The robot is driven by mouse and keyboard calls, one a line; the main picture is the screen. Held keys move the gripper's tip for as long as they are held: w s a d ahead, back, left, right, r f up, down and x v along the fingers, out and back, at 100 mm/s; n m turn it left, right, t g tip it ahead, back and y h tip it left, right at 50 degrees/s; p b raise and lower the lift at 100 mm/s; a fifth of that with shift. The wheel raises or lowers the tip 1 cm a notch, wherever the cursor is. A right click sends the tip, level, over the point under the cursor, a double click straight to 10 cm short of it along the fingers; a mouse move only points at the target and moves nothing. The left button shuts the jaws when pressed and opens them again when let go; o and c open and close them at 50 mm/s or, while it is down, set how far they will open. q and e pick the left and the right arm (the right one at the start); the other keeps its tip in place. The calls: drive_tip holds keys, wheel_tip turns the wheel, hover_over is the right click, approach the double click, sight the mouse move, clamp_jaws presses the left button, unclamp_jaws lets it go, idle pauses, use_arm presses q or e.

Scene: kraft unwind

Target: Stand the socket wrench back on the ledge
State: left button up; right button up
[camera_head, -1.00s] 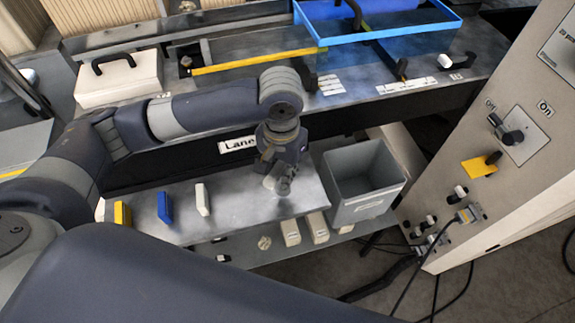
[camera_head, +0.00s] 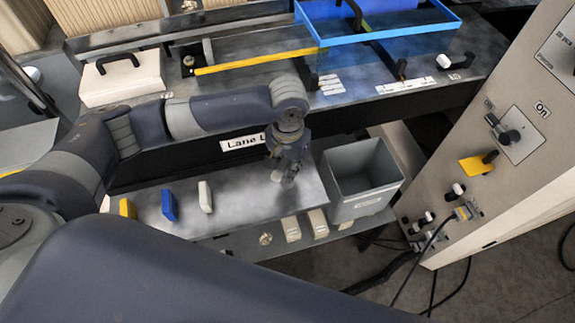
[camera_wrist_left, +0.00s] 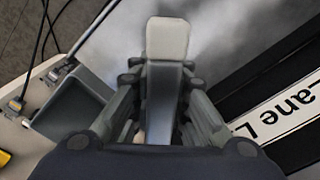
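My left gripper (camera_head: 282,177) points down over the right part of the grey metal ledge (camera_head: 240,205), left of the grey bin. In the left wrist view its fingers (camera_wrist_left: 166,95) close from both sides on a grey shaft with a pale, blocky end, which I take to be the socket wrench (camera_wrist_left: 167,40). In the head view the wrench is mostly hidden by the gripper. The gripper is low over the ledge, and I cannot tell whether the wrench touches it. My right gripper is not in view.
A yellow block (camera_head: 127,208), a blue block (camera_head: 169,205) and a white block (camera_head: 205,196) stand on the ledge's left part. The open grey bin (camera_head: 362,205) stands right of the ledge. A control cabinet (camera_head: 520,170) with cables is further right. Pale items (camera_head: 291,228) lie below the ledge.

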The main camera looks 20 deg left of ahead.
use_arm(q)
drive_tip(key=o, duration=0.3)
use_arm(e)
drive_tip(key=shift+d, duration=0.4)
